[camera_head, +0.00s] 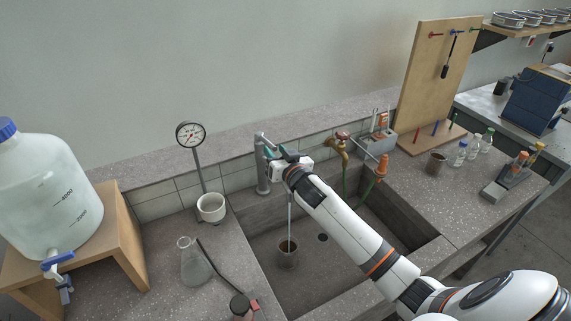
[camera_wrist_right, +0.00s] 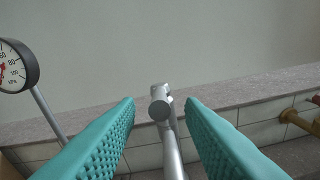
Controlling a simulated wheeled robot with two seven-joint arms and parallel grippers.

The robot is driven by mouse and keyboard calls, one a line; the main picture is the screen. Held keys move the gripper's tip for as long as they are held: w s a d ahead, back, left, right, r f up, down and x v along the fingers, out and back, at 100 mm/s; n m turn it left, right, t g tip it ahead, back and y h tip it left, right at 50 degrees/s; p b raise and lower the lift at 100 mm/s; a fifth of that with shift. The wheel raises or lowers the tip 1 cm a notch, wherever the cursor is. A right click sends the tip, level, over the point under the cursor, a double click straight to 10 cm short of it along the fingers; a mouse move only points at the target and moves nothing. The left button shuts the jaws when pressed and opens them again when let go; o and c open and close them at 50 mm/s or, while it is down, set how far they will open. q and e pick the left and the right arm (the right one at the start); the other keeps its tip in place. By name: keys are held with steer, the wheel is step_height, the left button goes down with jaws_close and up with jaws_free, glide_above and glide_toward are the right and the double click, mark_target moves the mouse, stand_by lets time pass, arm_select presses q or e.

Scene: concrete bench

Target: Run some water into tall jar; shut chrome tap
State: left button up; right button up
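The chrome tap (camera_head: 262,178) stands at the back left of the sink. In the right wrist view its metal top (camera_wrist_right: 161,103) shows between my teal fingers, with a gap on each side. My right gripper (camera_head: 270,152) is open at the tap's top and hides part of the spout; it also shows in the right wrist view (camera_wrist_right: 160,108). A thin pale stream of water (camera_head: 290,215) runs down below it into the tall jar (camera_head: 288,260), a grey-brown cylinder upright on the sink floor. The water level inside cannot be made out. My left gripper is out of view.
The sink (camera_head: 335,265) has a dark drain beside the jar. A brass tap (camera_head: 341,146) with a green hose stands to the right. A gauge (camera_head: 190,135), white cup (camera_head: 211,208) and glass flask (camera_head: 193,262) are left of the sink. My right arm crosses above the sink.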

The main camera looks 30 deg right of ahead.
steer(key=s, duration=0.4)
steer(key=s+b, duration=0.1)
steer(key=s, duration=0.1)
steer(key=shift+s+a+r, duration=0.25)
steer(key=shift+a+r, duration=0.05)
steer(key=shift+r, duration=0.05)
